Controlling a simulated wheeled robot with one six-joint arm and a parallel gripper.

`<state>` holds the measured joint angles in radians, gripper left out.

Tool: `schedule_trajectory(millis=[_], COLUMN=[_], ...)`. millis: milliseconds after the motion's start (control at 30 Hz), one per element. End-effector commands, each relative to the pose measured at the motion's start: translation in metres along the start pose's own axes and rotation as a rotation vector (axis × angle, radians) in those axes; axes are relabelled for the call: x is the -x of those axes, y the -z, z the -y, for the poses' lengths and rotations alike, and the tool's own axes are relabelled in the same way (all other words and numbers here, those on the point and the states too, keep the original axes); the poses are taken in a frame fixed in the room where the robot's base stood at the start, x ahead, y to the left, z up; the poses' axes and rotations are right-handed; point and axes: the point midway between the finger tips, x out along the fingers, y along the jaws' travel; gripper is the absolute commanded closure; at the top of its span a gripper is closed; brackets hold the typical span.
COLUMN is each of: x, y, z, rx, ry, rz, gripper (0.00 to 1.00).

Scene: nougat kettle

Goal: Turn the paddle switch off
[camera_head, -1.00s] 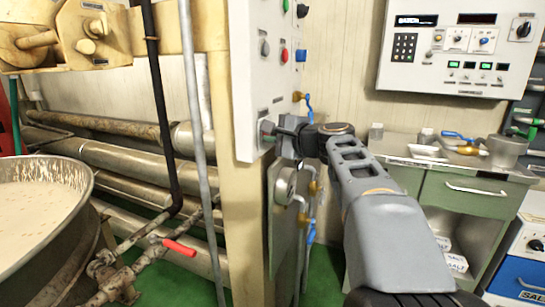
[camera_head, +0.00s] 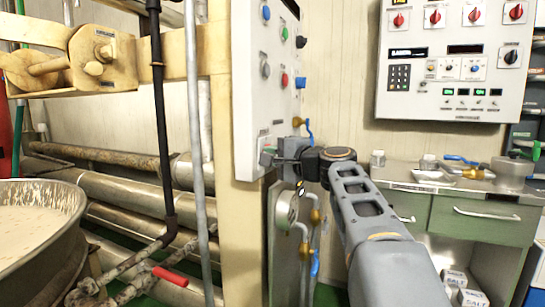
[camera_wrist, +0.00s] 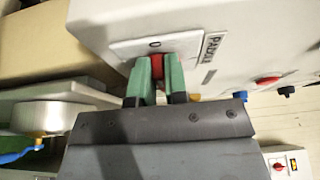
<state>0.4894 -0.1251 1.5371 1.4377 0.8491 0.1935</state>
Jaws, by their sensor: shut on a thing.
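The paddle switch (camera_wrist: 157,63) is a small red rocker on a white plate marked "0", beside a "PADDLE" label (camera_wrist: 211,50) on the grey control box. In the wrist view my gripper (camera_wrist: 157,70) has its two green fingers on either side of the red rocker, shut on it. The fingers hide most of the switch, so its on or off position cannot be told. In the head view my gripper (camera_head: 275,156) is at the lower part of the control box (camera_head: 245,60), and the switch itself is hidden there.
Red (camera_head: 284,80) and blue buttons sit higher on the box. Pipes, a gauge (camera_head: 286,210) and blue-handled valves are just below and right. A large kettle (camera_head: 70,225) stands left. A green cabinet (camera_head: 470,215) and a wall panel (camera_head: 440,80) are right.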

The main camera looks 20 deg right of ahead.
Motion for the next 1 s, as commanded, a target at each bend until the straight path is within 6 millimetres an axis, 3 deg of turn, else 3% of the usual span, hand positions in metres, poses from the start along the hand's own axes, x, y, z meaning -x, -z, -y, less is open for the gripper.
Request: schedule_trajectory(millis=[67, 100, 367, 667, 767, 1000], x=[0.000, 0.000, 0.000, 0.003, 0.014, 0.061], y=[0.000, 0.000, 0.000, 0.000, 0.001, 0.001], z=[-0.001, -0.001, -0.001, 0.000, 0.001, 0.002], rx=[0.002, 0.002, 0.001, 0.001, 0.002, 0.002], ry=[-0.003, -0.003, -0.001, 0.000, 0.000, 0.000], rz=[0.002, 0.002, 0.001, -0.001, -0.004, -0.006], gripper=[1.00, 0.85, 0.61, 0.61, 0.61, 0.61])
